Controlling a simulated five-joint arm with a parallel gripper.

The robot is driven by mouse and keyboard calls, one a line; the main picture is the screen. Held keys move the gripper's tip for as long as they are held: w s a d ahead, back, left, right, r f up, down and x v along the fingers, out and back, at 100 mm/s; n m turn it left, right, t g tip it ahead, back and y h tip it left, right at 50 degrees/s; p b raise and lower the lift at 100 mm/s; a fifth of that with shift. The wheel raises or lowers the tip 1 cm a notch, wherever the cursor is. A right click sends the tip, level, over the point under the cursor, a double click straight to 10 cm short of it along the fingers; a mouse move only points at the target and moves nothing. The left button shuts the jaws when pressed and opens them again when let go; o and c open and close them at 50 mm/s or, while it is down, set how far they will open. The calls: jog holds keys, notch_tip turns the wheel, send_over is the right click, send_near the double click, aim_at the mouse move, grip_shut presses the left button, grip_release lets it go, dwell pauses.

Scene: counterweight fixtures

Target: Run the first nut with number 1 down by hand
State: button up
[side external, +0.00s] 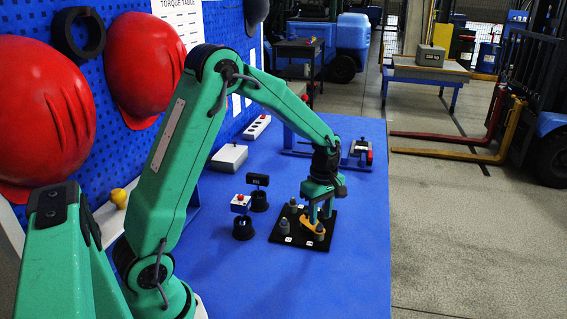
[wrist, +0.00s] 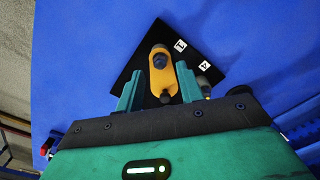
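A black square plate (side external: 280,238) lies on the blue table with several grey nuts or studs on it, one at its left (side external: 284,227). White number labels show near its front edge; one in the wrist view (wrist: 180,46) is too small to read surely. An orange two-holed piece (side external: 308,226) sits on the plate beneath my gripper (side external: 319,213). In the wrist view the orange piece (wrist: 160,80) lies between my gripper's two green fingers, with gaps on both sides. My gripper is open. A grey stud (wrist: 204,84) stands beyond the right finger, partly hidden.
A blue frame (side external: 295,143) stands behind. The table right of the plate is clear up to its edge.

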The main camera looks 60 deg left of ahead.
aim_at(320, 226)
jog(key=shift+f, duration=1.35)
grip_shut()
